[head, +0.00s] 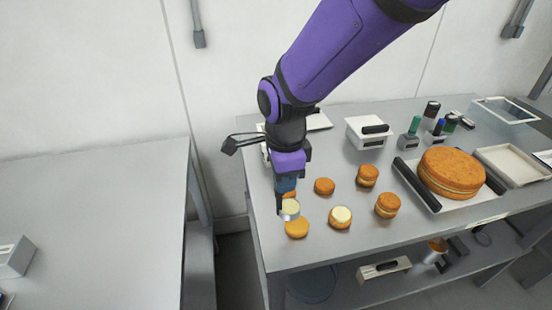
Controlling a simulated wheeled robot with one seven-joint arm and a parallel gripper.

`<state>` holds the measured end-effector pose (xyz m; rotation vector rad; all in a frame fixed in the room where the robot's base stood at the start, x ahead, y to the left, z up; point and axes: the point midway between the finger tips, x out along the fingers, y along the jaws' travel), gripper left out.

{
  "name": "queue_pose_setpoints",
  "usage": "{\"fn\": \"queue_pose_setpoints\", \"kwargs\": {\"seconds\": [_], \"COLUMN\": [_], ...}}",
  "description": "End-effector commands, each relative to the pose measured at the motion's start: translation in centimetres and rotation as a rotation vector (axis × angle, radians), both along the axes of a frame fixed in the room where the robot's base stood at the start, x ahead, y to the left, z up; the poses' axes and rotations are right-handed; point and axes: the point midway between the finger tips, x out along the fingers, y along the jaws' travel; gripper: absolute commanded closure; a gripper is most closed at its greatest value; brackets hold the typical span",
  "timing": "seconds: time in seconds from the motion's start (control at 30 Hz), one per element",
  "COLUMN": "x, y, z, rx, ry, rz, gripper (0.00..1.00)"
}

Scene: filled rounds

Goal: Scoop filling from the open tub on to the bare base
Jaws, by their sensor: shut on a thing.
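My gripper (281,196) points down over the left part of the table. It is shut on a scoop, whose blue handle (286,184) shows between the fingers. The scoop's metal bowl (291,216) holds pale cream filling. The bowl hangs just behind a bare orange base (297,229) and overlaps its far edge in the head view; I cannot tell the height gap. A round topped with pale filling (340,217) sits to the right. I cannot make out the open tub for certain; a pale container (265,151) is mostly hidden behind my arm.
Several orange rounds (324,186) stand nearby, some with filling between layers (387,205). A large filled cake (452,172) sits on a tray to the right. A white box (369,133) with a dark handle stands behind. The front table strip is clear.

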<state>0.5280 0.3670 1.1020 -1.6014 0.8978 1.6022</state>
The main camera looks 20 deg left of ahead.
Motion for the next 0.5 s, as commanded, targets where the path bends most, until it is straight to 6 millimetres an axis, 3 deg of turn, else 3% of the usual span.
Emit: {"fn": "queue_pose_setpoints", "kwargs": {"seconds": [0.5], "x": [0.62], "y": [-0.97], "z": [-0.79], "rx": [0.083], "ry": [0.053], "rz": [-0.003], "gripper": [1.00]}}
